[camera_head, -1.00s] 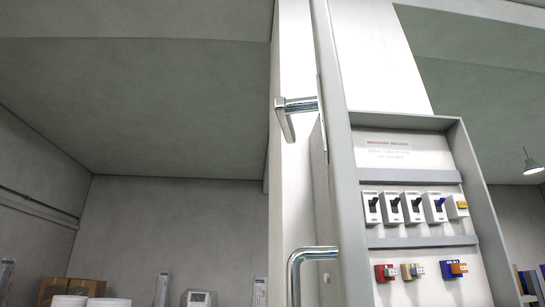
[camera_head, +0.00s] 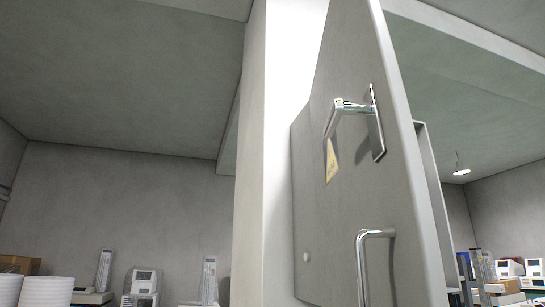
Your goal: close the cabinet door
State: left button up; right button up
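The cabinet door (camera_head: 340,225) is a grey panel on the right of centre, standing open at an angle and seen from its outer face. A chrome lever handle (camera_head: 352,106) on a plate sits high on it, with a small yellow triangular label (camera_head: 332,160) beside the lever. A thin strip of the grey cabinet frame (camera_head: 432,190) shows behind that edge. The cabinet's inside is hidden by the door. Neither of my grippers is in view.
A white pillar (camera_head: 270,150) stands just left of the door. Stacked white tubs (camera_head: 48,290), a carton (camera_head: 20,264) and white devices (camera_head: 140,284) stand low at the left. More devices (camera_head: 510,268) are at the far right. A lamp (camera_head: 460,168) hangs at the right.

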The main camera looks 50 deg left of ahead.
aim_at(378, 244)
jog(key=u, duration=1.15)
jog(key=i, duration=0.3)
